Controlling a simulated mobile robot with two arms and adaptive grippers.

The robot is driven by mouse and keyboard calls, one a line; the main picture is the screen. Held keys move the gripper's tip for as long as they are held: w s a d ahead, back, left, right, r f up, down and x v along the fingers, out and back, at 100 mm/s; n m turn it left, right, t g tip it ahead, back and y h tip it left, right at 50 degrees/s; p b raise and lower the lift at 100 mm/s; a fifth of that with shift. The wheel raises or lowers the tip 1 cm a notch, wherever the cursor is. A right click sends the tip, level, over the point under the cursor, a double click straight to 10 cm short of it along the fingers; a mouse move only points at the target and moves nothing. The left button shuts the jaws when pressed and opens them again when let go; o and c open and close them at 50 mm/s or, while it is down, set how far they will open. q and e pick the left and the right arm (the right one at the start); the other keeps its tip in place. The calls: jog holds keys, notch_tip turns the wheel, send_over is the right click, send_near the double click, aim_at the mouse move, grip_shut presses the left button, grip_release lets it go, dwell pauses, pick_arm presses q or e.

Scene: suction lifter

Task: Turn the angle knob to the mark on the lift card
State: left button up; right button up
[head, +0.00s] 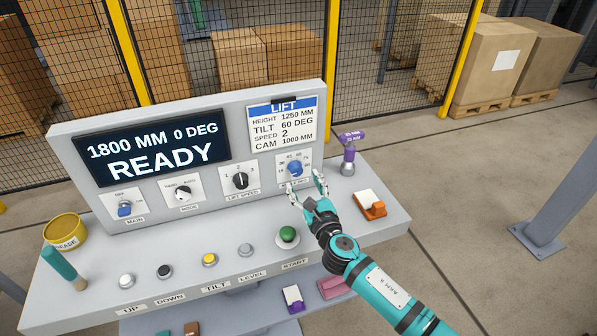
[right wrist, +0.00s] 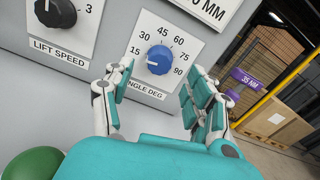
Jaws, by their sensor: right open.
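The blue angle knob (head: 295,168) is on the right of the panel, under the lift card (head: 282,124). The card reads height 1250 mm, tilt 60 deg, speed 2, cam 1000 mm. In the right wrist view the knob (right wrist: 160,60) has a scale around it; its white mark points left and slightly down, below 15. The display (head: 153,146) reads 1800 MM, 0 DEG, READY. My right gripper (head: 307,184) is open and empty just in front of the knob. In the right wrist view its fingers stand either side of the knob, apart from it. My left gripper is not in view.
The lift speed knob (head: 240,180) is left of the angle knob. The green start button (head: 288,236) sits below on the desk. Mesh fencing (head: 235,50) is behind the panel.

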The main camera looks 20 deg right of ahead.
aim_at(297, 172)
jog(key=w, duration=0.5)
jog(key=shift+a, duration=0.1)
jog(key=c, duration=1.1)
